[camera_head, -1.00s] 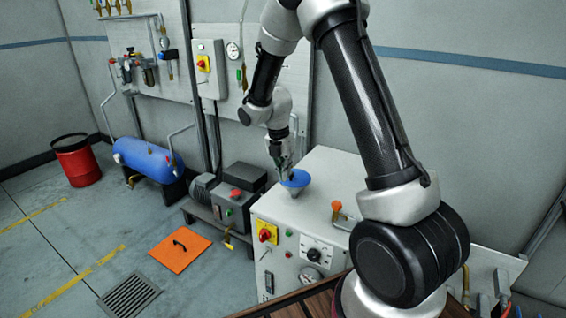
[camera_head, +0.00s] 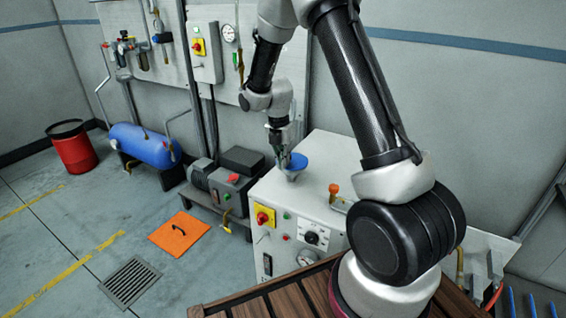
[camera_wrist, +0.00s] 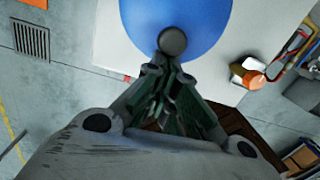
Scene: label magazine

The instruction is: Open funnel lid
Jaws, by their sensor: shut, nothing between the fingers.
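The funnel (camera_head: 291,174) stands on top of the white cabinet (camera_head: 330,155), with a blue lid (camera_head: 297,161) on it. In the wrist view the blue lid (camera_wrist: 195,22) fills the upper middle, with a round dark knob (camera_wrist: 172,41) near its edge. My gripper (camera_head: 282,160) is at the left edge of the lid. In the wrist view my gripper (camera_wrist: 168,68) is shut and empty, its fingertips just below the knob. I cannot tell whether they touch it. The lid looks closed; its hinge is not clear.
An orange-knobbed fitting (camera_head: 334,189) sits on the cabinet top to the right of the funnel. The cabinet front has a red and yellow switch (camera_head: 263,216) and gauges. A motor unit (camera_head: 225,181) stands to the left. An orange floor hatch (camera_head: 179,235) lies on open floor.

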